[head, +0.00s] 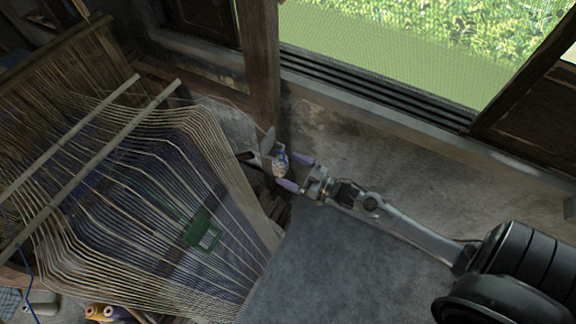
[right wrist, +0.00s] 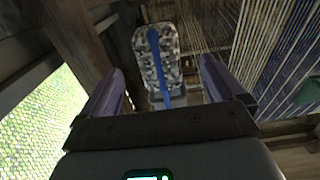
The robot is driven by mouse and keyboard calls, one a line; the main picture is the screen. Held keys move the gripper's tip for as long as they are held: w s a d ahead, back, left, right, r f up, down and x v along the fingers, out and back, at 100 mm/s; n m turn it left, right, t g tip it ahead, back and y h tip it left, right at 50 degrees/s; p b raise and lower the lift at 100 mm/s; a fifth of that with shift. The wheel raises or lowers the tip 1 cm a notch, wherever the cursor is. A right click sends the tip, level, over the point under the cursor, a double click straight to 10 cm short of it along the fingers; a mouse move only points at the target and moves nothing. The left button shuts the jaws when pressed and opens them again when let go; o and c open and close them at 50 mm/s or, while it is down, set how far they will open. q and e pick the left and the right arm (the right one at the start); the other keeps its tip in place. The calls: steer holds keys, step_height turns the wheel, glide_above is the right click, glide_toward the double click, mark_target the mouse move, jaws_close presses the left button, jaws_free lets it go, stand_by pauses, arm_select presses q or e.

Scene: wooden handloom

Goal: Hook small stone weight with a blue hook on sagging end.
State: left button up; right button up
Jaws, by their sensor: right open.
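The small stone weight (head: 279,166) is a mottled grey piece with a blue hook (head: 280,149) along it, beside the right edge of the loom. In the right wrist view the stone (right wrist: 150,45) stands upright ahead, with the blue hook (right wrist: 160,68) running down its face. My right gripper (head: 291,172) is open, its two purple fingers pointing at the stone, one to each side, with gaps visible between them and it. I cannot tell how far the stone lies between the fingertips. The loom's warp threads (head: 215,150) fan out to the left; I cannot single out a sagging end. My left gripper is not in view.
Two wooden rods (head: 110,140) cross the warp. A green piece (head: 203,233) lies among the threads. A wooden post (head: 260,65) rises just behind the stone. The grey floor (head: 400,160) to the right is clear apart from my arm.

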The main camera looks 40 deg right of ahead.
steer(key=shift+p+v, duration=0.6)
steer(key=shift+v, duration=1)
steer(key=shift+s+d+f, duration=0.1)
steer(key=shift+s+f, duration=0.05)
steer(key=shift+s, duration=0.2)
steer(key=shift+s+d+f, duration=0.1)
steer(key=shift+s+d, duration=0.05)
steer(key=shift+s, duration=0.2)
steer(key=shift+o, duration=0.4)
steer(key=shift+f, duration=0.1)
steer(key=shift+s, duration=0.15)
